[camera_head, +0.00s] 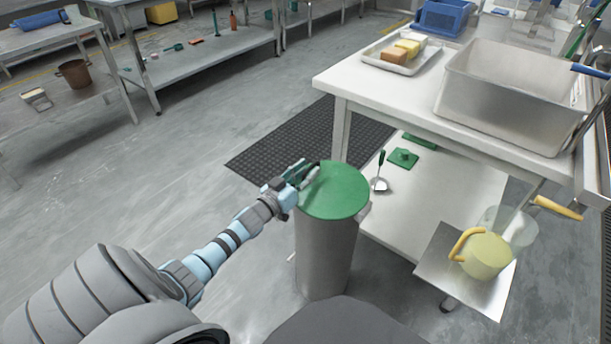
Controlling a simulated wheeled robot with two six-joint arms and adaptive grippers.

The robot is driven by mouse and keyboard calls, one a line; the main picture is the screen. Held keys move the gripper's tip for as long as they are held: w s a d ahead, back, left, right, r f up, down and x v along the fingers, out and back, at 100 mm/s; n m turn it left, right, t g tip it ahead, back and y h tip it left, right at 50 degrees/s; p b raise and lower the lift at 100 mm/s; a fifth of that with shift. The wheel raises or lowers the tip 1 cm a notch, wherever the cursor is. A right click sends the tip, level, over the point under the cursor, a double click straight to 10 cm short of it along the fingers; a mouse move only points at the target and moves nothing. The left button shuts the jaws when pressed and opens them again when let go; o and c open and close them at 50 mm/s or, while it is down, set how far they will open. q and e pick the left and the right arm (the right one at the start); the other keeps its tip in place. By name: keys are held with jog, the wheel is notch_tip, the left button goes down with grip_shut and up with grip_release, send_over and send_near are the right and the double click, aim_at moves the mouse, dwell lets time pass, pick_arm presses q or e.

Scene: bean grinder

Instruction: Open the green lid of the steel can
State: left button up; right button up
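The steel can (325,255) is a tall grey cylinder standing on the floor in front of the white table. Its round green lid (340,191) lies flat on top and covers the opening. My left gripper (308,174) is at the lid's left edge, with its fingers over or against the rim. Whether it touches or grips the lid cannot be told, and the fingers' opening is unclear at this size. My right gripper is not in view.
A white table (362,84) with a lower shelf stands right behind the can. It holds a large steel basin (510,98) and a tray (384,62) with sponges. A yellow pitcher (487,256) stands at the lower right. The floor left of the can is clear.

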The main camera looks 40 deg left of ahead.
pick_arm(q)
jog(key=shift+w, duration=0.1)
jog(key=shift+c, duration=0.2)
grip_shut()
jog(key=shift+r, duration=0.15)
